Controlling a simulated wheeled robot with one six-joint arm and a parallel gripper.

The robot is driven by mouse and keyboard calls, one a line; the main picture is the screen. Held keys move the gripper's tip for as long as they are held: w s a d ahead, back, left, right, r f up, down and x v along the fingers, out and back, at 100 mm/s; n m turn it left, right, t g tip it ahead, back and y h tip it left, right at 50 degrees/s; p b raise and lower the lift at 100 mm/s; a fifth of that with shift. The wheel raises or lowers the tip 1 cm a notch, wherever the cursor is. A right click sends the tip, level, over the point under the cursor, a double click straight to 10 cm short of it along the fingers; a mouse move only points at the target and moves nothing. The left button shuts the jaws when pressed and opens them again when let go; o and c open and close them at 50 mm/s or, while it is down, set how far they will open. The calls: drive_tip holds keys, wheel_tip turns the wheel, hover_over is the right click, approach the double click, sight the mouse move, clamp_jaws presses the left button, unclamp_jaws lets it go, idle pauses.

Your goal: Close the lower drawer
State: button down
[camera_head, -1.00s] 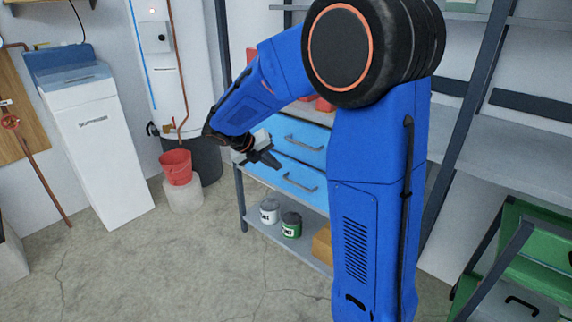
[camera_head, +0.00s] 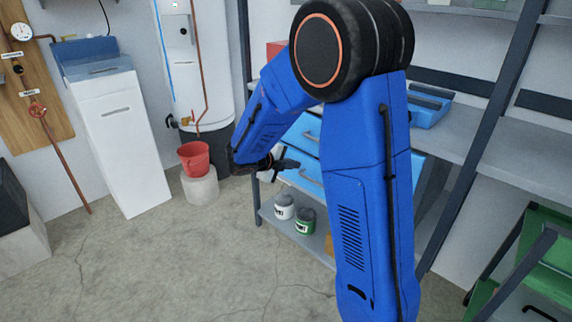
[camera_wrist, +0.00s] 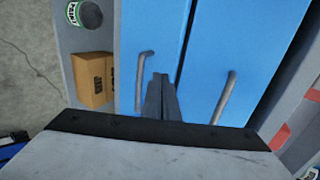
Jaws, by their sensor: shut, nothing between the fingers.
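The blue lower drawer front (camera_head: 312,172) shows behind my arm in the head view, below the upper drawer (camera_head: 296,132). The wrist view is turned sideways: the lower drawer (camera_wrist: 140,30) is the left blue panel with a grey bar handle (camera_wrist: 143,75), and the upper drawer (camera_wrist: 235,45) is to its right with its own handle (camera_wrist: 224,98). My gripper (camera_wrist: 161,82) is shut and empty, pointing at the lower drawer front beside its handle. Contact cannot be told. It also shows in the head view (camera_head: 290,163). My arm hides part of the drawers, and how far the lower one stands out is unclear.
Below the drawers, a shelf holds paint cans (camera_head: 304,220) and a cardboard box (camera_wrist: 92,79). A red bucket (camera_head: 194,158) stands on a pale block to the left. The floor in front is clear.

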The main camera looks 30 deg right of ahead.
sight(311, 158)
drive_tip(key=d, duration=0.2)
drive_tip(key=w+d, duration=0.1)
drive_tip(key=shift+w+d+f, duration=0.1)
drive_tip(key=shift+d+f, duration=0.25)
drive_tip(key=shift+f, duration=0.05)
drive_tip(key=shift+w+d, duration=0.3)
drive_tip(key=shift+d, duration=0.45)
drive_tip(key=shift+d, duration=0.1)
drive_tip(key=shift+w+d, duration=0.25)
drive_tip(key=shift+d, duration=0.45)
drive_tip(key=shift+w+d+r, duration=0.1)
drive_tip(key=shift+w+d, duration=0.05)
drive_tip(key=shift+d, duration=0.1)
